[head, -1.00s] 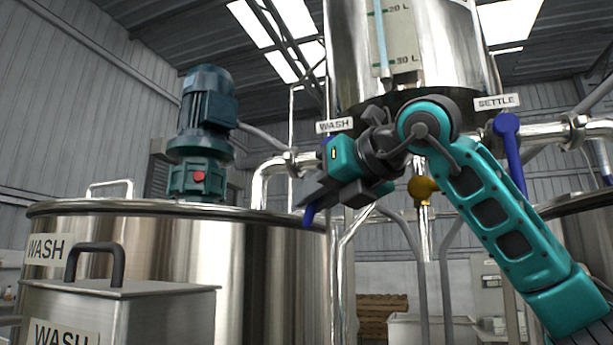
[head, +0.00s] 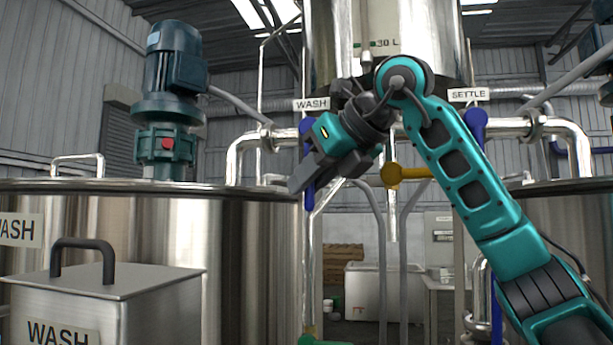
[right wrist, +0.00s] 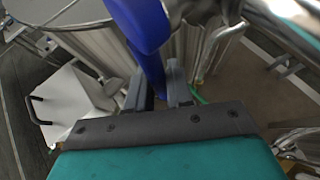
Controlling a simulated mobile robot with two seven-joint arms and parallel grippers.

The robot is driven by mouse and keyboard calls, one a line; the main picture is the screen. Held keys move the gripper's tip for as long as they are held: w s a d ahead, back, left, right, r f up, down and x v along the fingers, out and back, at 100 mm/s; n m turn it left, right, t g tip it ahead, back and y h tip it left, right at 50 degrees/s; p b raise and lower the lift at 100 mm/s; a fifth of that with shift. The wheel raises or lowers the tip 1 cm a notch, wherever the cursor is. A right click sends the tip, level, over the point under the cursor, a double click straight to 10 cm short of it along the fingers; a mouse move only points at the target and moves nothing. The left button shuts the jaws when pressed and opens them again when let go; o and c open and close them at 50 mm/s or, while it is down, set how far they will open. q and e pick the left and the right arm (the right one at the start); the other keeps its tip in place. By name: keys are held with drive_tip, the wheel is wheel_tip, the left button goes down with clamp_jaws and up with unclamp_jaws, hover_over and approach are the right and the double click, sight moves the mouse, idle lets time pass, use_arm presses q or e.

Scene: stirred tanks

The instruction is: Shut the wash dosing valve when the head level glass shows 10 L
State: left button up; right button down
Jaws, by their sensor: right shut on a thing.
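The wash dosing valve's blue handle (head: 309,194) hangs down under the WASH sign (head: 311,104). My right gripper (head: 302,183) is shut on this handle. In the right wrist view the blue handle (right wrist: 150,40) runs down between the two fingers (right wrist: 158,92). The head level glass (head: 388,18) is on the steel head tank (head: 428,40). My left gripper is not in view.
A second blue handle (head: 476,150) hangs under the SETTLE sign (head: 467,94).

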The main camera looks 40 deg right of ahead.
drive_tip(key=shift+r, duration=0.1)
drive_tip(key=c, duration=1.2)
unclamp_jaws()
drive_tip(key=shift+o, duration=0.5)
drive_tip(key=shift+s, duration=0.15)
drive_tip(key=v, duration=1.2)
drive_tip(key=shift+s, duration=0.35)
drive_tip(key=shift+d+r, duration=0.1)
drive_tip(key=shift+r, duration=0.05)
